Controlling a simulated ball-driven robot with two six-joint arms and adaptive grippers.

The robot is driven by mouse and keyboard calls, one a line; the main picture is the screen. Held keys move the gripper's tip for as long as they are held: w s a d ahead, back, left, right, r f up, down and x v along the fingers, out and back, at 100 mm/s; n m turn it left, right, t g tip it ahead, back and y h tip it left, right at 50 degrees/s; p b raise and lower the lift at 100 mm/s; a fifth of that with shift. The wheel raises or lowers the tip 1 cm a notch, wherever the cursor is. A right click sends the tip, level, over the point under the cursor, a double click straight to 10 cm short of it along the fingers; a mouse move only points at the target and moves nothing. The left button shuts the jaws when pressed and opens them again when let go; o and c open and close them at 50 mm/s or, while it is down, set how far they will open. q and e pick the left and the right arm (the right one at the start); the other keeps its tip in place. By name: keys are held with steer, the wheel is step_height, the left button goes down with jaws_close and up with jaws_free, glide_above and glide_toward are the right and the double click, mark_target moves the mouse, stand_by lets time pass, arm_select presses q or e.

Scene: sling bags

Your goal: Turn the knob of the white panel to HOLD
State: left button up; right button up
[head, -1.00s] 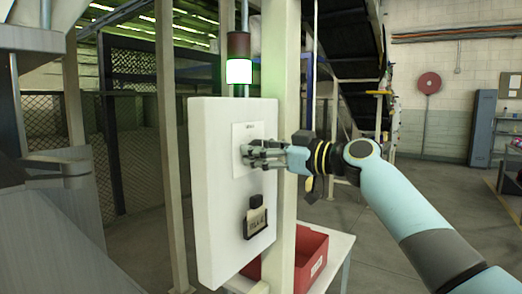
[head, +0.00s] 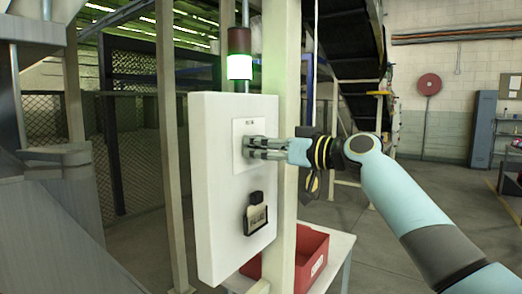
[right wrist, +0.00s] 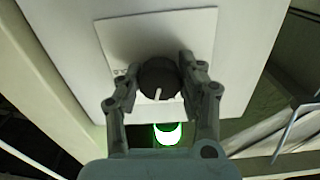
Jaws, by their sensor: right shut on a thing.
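The white panel (head: 205,180) is fixed to a cream post, with a square white plate (head: 241,130) on its upper part. Small lettering on the plate is too blurred to read. My right gripper (head: 250,148) is at this plate, its fingers hiding most of the knob. In the right wrist view, the round black knob (right wrist: 158,76) sits between the two fingertips of my right gripper (right wrist: 159,80), which are shut on its sides. The knob's white pointer line points to the bottom of that picture. My left gripper is not in view.
A black holder with a card (head: 256,218) is on the panel's lower part. A signal light (head: 239,67) glows white-green above the panel. A red bin (head: 305,262) stands on a white table behind the post. Open floor lies to the right.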

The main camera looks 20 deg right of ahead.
steer(key=m, duration=0.6)
steer(key=shift+m, duration=0.3)
steer(key=m+p, duration=0.1)
steer(key=m, duration=0.2)
steer(key=shift+r+m+p, duration=0.1)
steer(key=shift+m+p, duration=0.2)
steer(key=shift+p, duration=0.05)
steer(key=m+p, duration=0.1)
steer(key=m, duration=0.3)
steer(key=shift+p, duration=0.4)
steer(key=o, duration=1.2)
steer(key=shift+c, duration=0.2)
steer(key=shift+s, duration=0.1)
steer(key=v, duration=1.2)
